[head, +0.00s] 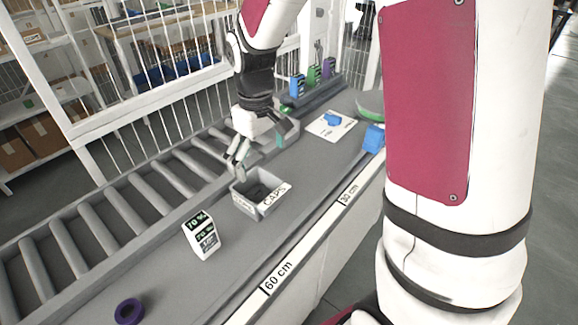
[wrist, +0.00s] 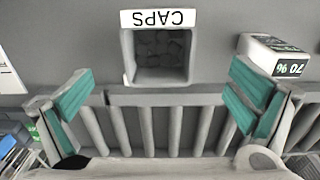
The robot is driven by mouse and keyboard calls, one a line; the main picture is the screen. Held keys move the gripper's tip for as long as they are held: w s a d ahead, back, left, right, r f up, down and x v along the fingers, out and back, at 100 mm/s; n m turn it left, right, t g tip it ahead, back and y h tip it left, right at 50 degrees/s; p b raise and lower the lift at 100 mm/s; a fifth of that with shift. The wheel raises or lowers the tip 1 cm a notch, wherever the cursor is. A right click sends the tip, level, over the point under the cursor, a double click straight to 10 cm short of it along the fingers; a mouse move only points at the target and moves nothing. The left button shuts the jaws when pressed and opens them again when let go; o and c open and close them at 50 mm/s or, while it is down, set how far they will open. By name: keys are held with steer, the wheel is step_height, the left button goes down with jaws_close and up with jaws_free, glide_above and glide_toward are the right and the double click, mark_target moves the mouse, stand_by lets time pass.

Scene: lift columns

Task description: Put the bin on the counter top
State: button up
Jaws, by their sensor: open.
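The bin (head: 262,207) is a small grey open box with a white CAPS label and dark round pieces inside. It stands upright on the grey counter top (head: 270,235), close to the rail beside the rollers. In the wrist view the bin (wrist: 127,60) is at the top centre, with its label on the far side. My gripper (head: 260,153) is open and empty, just behind and above the bin in the head view. In the wrist view its teal-padded fingers (wrist: 165,95) are spread wide either side of the bin's line, and the bin is not between the pads.
A white 70 % box (head: 201,236) stands left of the bin, and a purple ring (head: 129,311) lies nearer. A roller conveyor (head: 125,222) runs along the back. A white sheet with a blue piece (head: 332,120) and a blue block (head: 374,138) are farther right. A fence stands behind.

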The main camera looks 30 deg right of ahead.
steer(key=s+r+m+t, duration=0.2)
steer(key=s+r, duration=0.5)
steer(key=s, duration=0.4)
steer(key=s+r+m+t, duration=0.2)
steer(key=s+r, duration=0.5)
steer(key=s, duration=0.3)
steer(key=shift+s+r, duration=0.3)
steer(key=shift+s, duration=0.05)
